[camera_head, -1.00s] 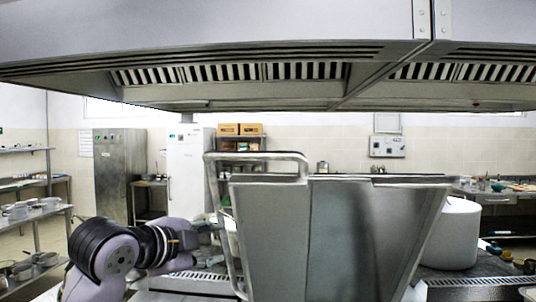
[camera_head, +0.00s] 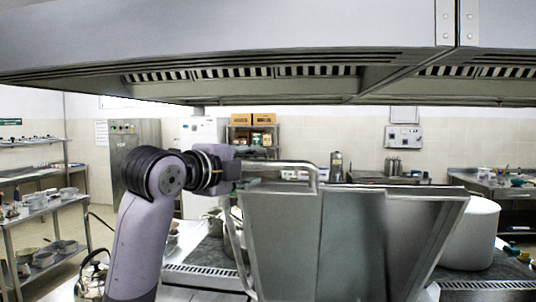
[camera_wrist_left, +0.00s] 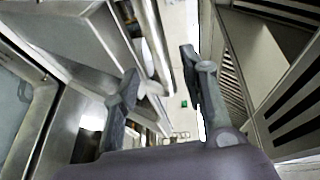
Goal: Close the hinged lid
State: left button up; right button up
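The hinged lid (camera_head: 355,240) is a large steel panel with a bar handle (camera_head: 290,164) along its upper left edge. It stands raised in the head view. My left gripper (camera_head: 236,172) is at the left end of the handle, and its fingertips are hard to make out there. In the left wrist view, its two grey fingers (camera_wrist_left: 163,82) are spread apart. A steel bar (camera_wrist_left: 152,40), apparently the handle, shows between and beyond them. I cannot tell whether a finger touches it. My right gripper is in neither view.
A large extractor hood (camera_head: 250,60) hangs above. A white pot (camera_head: 470,235) stands right of the lid. A kettle (camera_head: 93,272) is at the lower left, partly behind my left arm. Shelves with pans (camera_head: 45,205) stand farther left.

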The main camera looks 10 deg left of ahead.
aim_at(264, 164)
pick_arm(q)
jog(key=p+x, duration=0.2)
jog(key=x, duration=0.3)
jog(key=shift+w+d+r, duration=0.1)
jog(key=shift+w, duration=0.3)
jog(key=shift+w+d+p, duration=0.2)
jog(key=shift+w+p, duration=0.2)
jog(key=shift+w, duration=0.1)
jog(key=shift+c, duration=0.5)
grip_shut()
jog(key=shift+f, duration=0.3)
